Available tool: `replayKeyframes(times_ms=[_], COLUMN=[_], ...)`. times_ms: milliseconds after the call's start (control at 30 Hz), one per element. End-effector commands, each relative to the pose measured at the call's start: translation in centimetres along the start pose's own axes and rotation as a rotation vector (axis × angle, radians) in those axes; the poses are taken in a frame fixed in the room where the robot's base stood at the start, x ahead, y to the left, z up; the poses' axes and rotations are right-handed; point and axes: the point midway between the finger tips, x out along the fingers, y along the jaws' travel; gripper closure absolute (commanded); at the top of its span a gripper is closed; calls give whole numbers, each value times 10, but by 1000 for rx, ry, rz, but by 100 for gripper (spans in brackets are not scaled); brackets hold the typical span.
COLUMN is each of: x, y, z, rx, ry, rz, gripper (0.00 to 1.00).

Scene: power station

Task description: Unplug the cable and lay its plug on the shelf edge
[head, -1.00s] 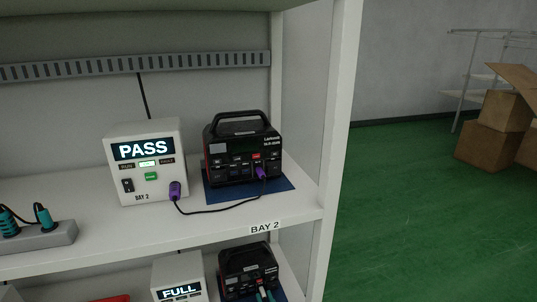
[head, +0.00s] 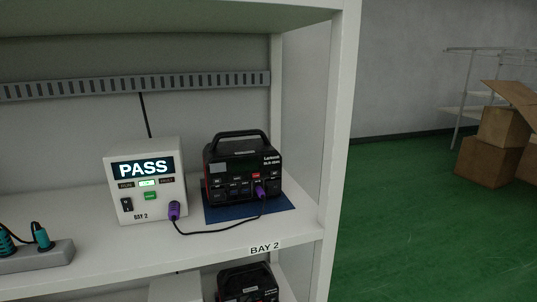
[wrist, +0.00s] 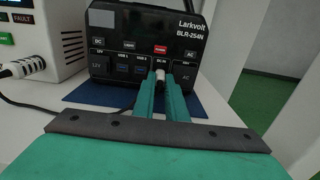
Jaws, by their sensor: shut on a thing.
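The black Larkvolt power station (head: 242,170) stands on a blue mat on the shelf; it also fills the top of the wrist view (wrist: 118,45). A dark cable (head: 220,228) runs from a plug (head: 260,192) at its front to a second plug (head: 174,211) on the PASS tester. The plugs look purple in the head view and white in the wrist view. In the wrist view my gripper (wrist: 164,84) has its teal fingers shut on the plug (wrist: 160,75) at the DC IN socket. The fingers hide most of it; I cannot tell how deep it sits. The shelf edge (head: 140,270) is in front.
The white tester (head: 148,178) stands left of the power station. A grey strip (head: 40,256) with teal plugs lies at far left. A white upright (head: 340,150) closes the right side. The shelf front near the BAY 2 label (head: 265,248) is clear apart from the cable.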

Motion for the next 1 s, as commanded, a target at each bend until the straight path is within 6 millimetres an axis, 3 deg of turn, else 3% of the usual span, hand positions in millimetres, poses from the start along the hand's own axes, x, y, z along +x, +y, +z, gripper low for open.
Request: replayKeyframes(times_ms=[1000], x=[-30], y=[0], z=[0], rx=[0], ry=[-1], rz=[0], gripper=[100])
